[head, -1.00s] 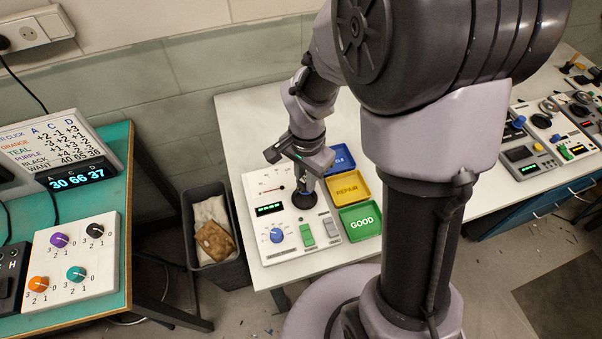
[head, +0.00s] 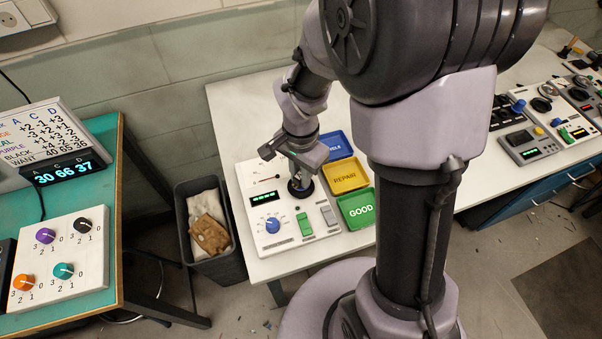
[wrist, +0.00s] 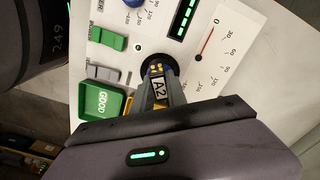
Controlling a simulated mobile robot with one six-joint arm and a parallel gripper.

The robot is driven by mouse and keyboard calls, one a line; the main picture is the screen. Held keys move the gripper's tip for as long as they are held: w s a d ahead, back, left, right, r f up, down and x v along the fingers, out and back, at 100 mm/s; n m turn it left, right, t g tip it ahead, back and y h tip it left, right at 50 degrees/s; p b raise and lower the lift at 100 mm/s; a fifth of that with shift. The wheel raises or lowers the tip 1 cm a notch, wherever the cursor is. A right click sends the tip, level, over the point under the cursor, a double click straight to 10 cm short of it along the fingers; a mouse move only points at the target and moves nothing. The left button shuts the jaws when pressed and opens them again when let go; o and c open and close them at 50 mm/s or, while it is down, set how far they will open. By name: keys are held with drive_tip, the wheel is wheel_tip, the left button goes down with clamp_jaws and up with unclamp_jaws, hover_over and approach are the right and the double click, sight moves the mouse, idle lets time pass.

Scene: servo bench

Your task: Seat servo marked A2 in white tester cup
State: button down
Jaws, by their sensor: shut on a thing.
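My gripper (head: 302,174) is shut on the servo marked A2 (wrist: 159,89), a small dark body with a white label and yellow parts at its end. The servo points down at the round black cup (wrist: 157,67) of the white tester (head: 248,200). In the wrist view the servo's end overlaps the cup's opening; I cannot tell how deep it sits. In the head view the cup (head: 300,193) is right under my gripper, which hides most of the servo.
The tester has a blue knob (head: 272,225), a green switch (head: 305,224), a grey switch (head: 329,216), a green display (head: 265,197) and a dial. Blue (head: 336,145), yellow REPAIR (head: 345,176) and green GOOD (head: 357,209) trays stand to its right. A bin (head: 183,215) stands left of the bench.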

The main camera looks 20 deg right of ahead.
drive_tip(key=shift+f+b, duration=1.1)
drive_tip(key=shift+b, duration=0.15)
idle(2.3)
drive_tip(key=c, duration=1.3)
unclamp_jaws()
drive_tip(key=shift+o, duration=0.2)
drive_tip(key=shift+r, duration=0.1)
drive_tip(key=shift+r+p, duration=2)
drive_tip(key=shift+r, duration=0.45)
wheel_tip(320, 180, up, 4)
drive_tip(key=p, duration=0.3)
